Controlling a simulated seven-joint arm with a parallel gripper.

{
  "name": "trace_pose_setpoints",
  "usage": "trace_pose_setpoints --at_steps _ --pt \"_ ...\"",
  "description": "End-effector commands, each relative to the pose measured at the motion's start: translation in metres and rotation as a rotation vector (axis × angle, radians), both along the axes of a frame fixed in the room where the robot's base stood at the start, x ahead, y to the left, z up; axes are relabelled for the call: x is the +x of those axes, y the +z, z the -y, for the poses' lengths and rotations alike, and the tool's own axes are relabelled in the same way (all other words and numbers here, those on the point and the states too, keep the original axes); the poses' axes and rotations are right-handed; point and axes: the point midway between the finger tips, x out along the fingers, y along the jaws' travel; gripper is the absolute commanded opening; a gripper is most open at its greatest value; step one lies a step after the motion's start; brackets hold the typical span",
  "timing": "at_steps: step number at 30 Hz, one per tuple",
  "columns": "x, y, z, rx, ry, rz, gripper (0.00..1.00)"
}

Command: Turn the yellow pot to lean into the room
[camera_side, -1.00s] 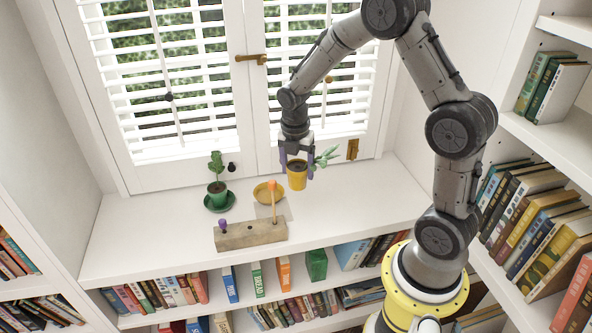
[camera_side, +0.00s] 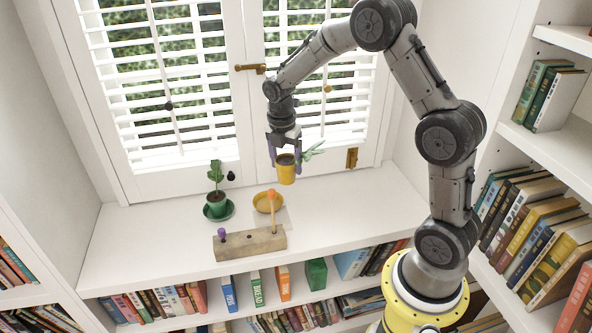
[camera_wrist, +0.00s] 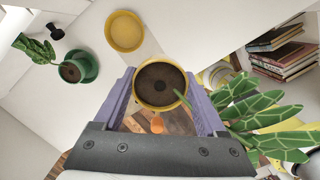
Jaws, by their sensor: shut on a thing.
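The yellow pot (camera_side: 286,174) holds dark soil and a leafy plant that leans out to the right in the side view. My gripper (camera_side: 284,152) is shut on the pot, with one purple finger on each side, and holds it above the sill. In the wrist view the pot (camera_wrist: 160,84) sits between the fingers, and its striped green leaves (camera_wrist: 250,108) reach out to the right. The yellow saucer (camera_side: 262,207) lies empty on the sill, below and left of the pot. It also shows in the wrist view (camera_wrist: 124,31).
A green pot (camera_side: 216,203) with a plant stands on a green saucer at left. A wooden block (camera_side: 250,243) with an orange-topped stick and a purple knob lies in front. Shuttered windows (camera_side: 180,80) stand behind; bookshelves flank the sill. The sill's right part is clear.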

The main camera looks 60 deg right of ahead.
Motion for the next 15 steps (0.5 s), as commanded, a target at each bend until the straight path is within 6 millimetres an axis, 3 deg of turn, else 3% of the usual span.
trace_pose_setpoints --at_steps 1,6,12,15 --pt "0.017 -0.007 0.005 0.000 -0.023 0.000 0.00" --pt "0.063 -0.036 0.020 0.001 -0.091 -0.002 0.00" --pt "0.096 -0.085 0.031 0.001 -0.132 -0.003 0.00" --pt "0.101 -0.108 0.034 0.001 -0.136 -0.004 0.00"
